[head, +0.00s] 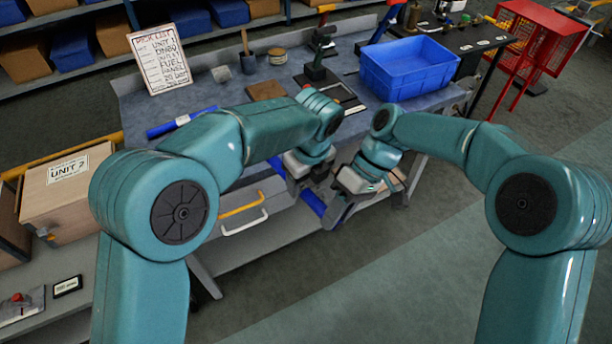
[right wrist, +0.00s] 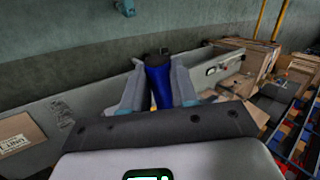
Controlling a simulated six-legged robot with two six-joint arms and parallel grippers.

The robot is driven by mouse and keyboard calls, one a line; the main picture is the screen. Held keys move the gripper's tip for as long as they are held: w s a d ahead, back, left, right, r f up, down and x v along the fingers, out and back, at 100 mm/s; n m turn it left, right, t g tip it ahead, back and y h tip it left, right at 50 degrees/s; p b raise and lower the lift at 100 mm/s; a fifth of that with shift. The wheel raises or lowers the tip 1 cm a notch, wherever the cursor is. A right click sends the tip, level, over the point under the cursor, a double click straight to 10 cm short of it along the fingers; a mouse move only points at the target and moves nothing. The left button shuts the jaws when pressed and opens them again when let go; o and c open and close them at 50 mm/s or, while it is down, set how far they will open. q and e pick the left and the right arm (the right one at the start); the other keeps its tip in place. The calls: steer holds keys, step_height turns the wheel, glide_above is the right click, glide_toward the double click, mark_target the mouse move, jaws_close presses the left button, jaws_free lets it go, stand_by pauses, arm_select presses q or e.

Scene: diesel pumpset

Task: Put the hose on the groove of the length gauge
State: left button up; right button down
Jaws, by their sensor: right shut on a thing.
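A blue hose (right wrist: 158,82) stands between the fingers of my right gripper (right wrist: 157,85) in the right wrist view, with a dark end at its top. In the head view, my right gripper (head: 335,210) is in front of the bench's near edge, and a blue piece of the hose (head: 313,202) shows beside its fingers. My left gripper (head: 318,182) is just above and left of it, close by; its fingers are too small and overlapped to tell open or shut. I cannot pick out the length gauge or its groove with certainty; dark fixtures (head: 340,92) lie on the bench.
Open drawers with handles (head: 243,222) stick out below. A red cage (head: 535,45) stands right.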

arm_select(q)
jaws_close()
arm_select(e)
steer(key=c, duration=0.8)
jaws_free()
